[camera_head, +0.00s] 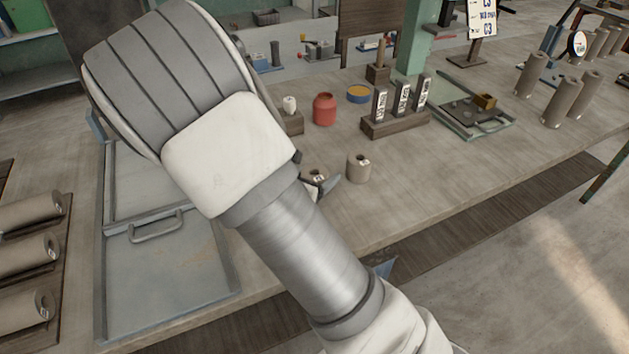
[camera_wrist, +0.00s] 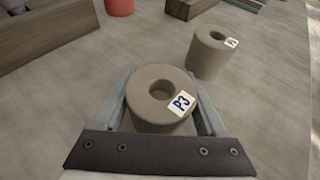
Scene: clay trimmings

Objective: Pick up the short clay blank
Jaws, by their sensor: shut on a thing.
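A short clay blank (camera_wrist: 147,110), a tan hollow cylinder with a "P3" tag on its rim, stands between the two fingers of my gripper (camera_wrist: 163,95) in the wrist view. The gripper is shut on it. In the head view this blank (camera_head: 317,175) shows only in part behind my arm and gripper. A second short clay blank (camera_wrist: 209,52), also tagged, stands apart to the right and farther off in the wrist view. It also shows upright on the bench in the head view (camera_head: 358,168). I cannot tell whether the held blank touches the bench.
A red jar (camera_head: 324,109) and a wooden stand with labelled blocks (camera_head: 393,124) are behind the blanks. Tall clay cylinders (camera_head: 567,101) stand at the right; several more lie at the far left (camera_head: 25,248). A grey tray (camera_head: 165,275) lies left of my arm. The bench is clear right of the blanks.

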